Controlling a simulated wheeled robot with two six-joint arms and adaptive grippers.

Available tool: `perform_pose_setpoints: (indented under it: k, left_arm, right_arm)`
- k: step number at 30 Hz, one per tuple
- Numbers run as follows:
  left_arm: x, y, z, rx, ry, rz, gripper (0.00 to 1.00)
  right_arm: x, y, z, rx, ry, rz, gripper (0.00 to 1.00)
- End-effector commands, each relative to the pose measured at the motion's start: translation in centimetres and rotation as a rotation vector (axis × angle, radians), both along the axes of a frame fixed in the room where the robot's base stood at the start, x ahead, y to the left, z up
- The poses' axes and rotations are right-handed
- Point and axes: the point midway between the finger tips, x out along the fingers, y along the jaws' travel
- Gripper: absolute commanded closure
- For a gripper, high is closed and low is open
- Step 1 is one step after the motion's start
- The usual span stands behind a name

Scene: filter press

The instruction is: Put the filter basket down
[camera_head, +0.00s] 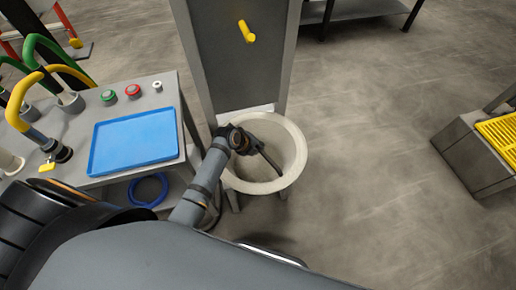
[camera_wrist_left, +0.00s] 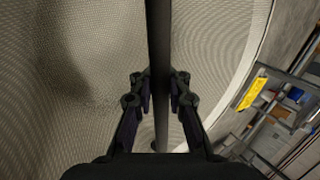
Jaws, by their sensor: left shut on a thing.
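The filter basket (camera_head: 296,165) is a round, pale, open-topped basket in front of a tall grey panel in the head view. Its mesh inner wall (camera_wrist_left: 90,60) fills much of the left wrist view. A dark bar handle (camera_wrist_left: 158,40) crosses its opening. My left gripper (camera_wrist_left: 160,92) is shut on this bar, one finger on each side. In the head view my left gripper (camera_head: 243,142) is over the basket's left part. I cannot tell whether the basket's underside touches a support. My right gripper is not in view.
A grey bench (camera_head: 160,95) with a blue tray (camera_head: 135,142), buttons and coloured hoses stands at left. A blue ring (camera_head: 148,190) lies below it. The grey panel (camera_head: 240,60) has a yellow handle (camera_head: 246,31). A yellow-grated box (camera_head: 475,150) is at right. Open floor lies between.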

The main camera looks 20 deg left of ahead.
Motion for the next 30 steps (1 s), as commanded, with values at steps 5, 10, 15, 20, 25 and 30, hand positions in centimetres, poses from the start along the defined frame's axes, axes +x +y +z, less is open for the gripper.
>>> perform_pose_setpoints:
  k: [5,10,15,20,25,30]
  left_arm:
    - [0.0,0.0,0.1,0.0,0.0,0.0,1.0]
    - [-0.1,0.0,-0.3,0.0,0.002,-0.001,0.82]
    - [-0.1,0.0,-0.3,0.0,0.002,-0.001,0.61]
    - [-0.1,0.0,-0.3,0.001,0.002,0.001,0.61]
    - [0.0,0.1,0.4,0.001,0.001,0.0,0.61]
    - [-1.5,1.1,3.2,0.002,-0.002,-0.001,0.61]
  right_arm:
    - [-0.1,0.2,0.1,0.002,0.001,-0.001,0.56]
    - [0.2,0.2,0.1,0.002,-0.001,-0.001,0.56]
    - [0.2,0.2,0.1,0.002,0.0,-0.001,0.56]
    - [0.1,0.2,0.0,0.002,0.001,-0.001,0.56]
    - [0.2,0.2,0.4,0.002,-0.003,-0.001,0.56]
    - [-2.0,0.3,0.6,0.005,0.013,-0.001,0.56]
